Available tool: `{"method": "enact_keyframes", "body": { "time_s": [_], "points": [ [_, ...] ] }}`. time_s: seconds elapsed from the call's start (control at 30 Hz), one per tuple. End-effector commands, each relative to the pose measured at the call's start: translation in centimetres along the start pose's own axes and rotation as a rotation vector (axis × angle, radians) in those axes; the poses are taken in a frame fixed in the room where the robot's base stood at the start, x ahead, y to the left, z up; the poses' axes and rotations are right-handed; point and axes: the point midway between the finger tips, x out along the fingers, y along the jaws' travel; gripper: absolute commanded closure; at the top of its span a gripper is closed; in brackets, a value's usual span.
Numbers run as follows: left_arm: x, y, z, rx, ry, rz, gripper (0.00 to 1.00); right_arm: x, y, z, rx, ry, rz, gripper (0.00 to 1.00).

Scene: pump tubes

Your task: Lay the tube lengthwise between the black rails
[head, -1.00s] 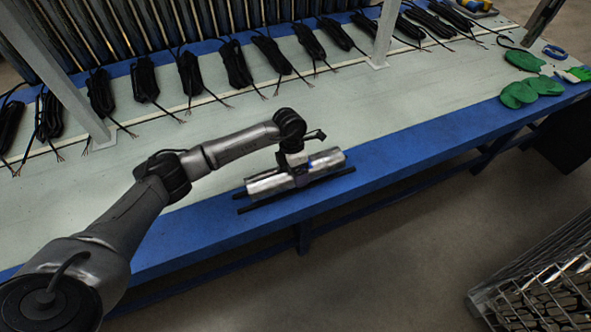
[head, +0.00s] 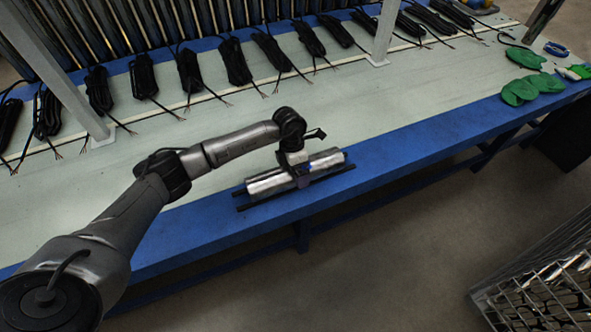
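The tube (head: 268,183) is a shiny silver cylinder near the blue front edge of the bench. It lies lengthwise along the black rails (head: 262,203), low down and parallel to them. The front rail shows along its near side, and only the left end of the back rail shows. My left gripper (head: 302,172) points down over the tube's middle and appears shut on it. Its fingertips are small and partly hidden, as is the tube's middle. I cannot tell whether the tube fully rests on the bench. My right gripper is not in view.
Several black cable bundles (head: 234,62) lie along the back of the bench (head: 400,110). Grey posts (head: 385,30) stand on it. Green gloves (head: 530,88) lie at the right. A wire basket (head: 540,290) stands at lower right. The bench right of the tube is clear.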

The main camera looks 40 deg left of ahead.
Motion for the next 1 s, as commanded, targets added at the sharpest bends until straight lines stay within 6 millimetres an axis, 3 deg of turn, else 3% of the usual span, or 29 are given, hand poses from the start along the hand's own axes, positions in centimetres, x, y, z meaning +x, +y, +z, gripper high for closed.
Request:
{"method": "enact_keyframes", "body": {
  "time_s": [0.27, 0.7, 1.0],
  "points": [
    [-0.5, 0.0, -0.1, -0.001, 0.002, 0.001, 0.0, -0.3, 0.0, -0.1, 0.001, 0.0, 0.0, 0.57],
    [-8.6, 0.0, 0.0, -0.001, -0.001, 0.002, 0.0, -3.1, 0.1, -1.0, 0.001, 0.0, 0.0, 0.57],
    [-12.7, 0.0, 0.0, -0.001, 0.0, 0.001, 0.0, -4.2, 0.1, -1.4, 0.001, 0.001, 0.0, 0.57]
  ]
}}
